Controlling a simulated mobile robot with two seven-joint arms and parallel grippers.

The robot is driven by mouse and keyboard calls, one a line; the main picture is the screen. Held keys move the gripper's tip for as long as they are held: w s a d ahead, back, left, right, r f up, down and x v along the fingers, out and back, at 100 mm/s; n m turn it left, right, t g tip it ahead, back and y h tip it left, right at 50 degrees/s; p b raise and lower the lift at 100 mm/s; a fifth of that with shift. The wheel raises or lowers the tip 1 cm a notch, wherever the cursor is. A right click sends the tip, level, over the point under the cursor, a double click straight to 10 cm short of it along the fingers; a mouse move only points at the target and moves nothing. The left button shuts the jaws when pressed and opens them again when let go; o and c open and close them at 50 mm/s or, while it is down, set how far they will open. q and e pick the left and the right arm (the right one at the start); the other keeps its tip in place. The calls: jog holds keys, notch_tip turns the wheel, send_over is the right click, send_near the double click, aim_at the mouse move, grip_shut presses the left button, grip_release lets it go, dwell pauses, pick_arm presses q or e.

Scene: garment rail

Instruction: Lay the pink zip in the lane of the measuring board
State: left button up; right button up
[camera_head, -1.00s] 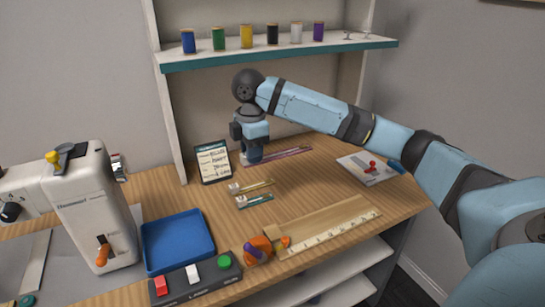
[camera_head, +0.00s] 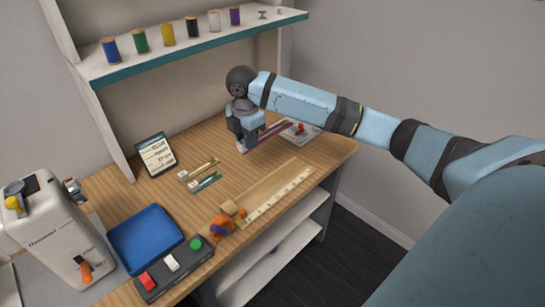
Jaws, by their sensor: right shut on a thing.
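The pink zip (camera_head: 270,135) is a thin strip at the back of the wooden table, running off to the right from my right gripper (camera_head: 242,148). My right gripper points down and is shut on the near left end of this zip. I cannot tell whether the zip is clear of the table. The measuring board (camera_head: 275,192), a pale wooden board with a lane and a white ruled scale, lies nearer the front edge, below and right of the gripper. Its lane looks empty. My left gripper is out of view.
A yellow zip (camera_head: 204,168) and a teal zip (camera_head: 207,183) lie left of the board. A blue tray (camera_head: 146,240), a button box (camera_head: 175,268), an orange tape dispenser (camera_head: 221,226) and a sewing machine (camera_head: 57,235) stand left. A shelf (camera_head: 190,50) with spools overhangs the back.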

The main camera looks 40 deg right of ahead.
jog(key=b, duration=0.1)
send_over(252, 194)
notch_tip(252, 194, down, 15)
jog(key=shift+a, duration=0.1)
notch_tip(252, 194, down, 5)
jog(key=shift+r+b, duration=0.1)
jog(key=shift+b, duration=0.25)
jog(key=o, duration=0.9)
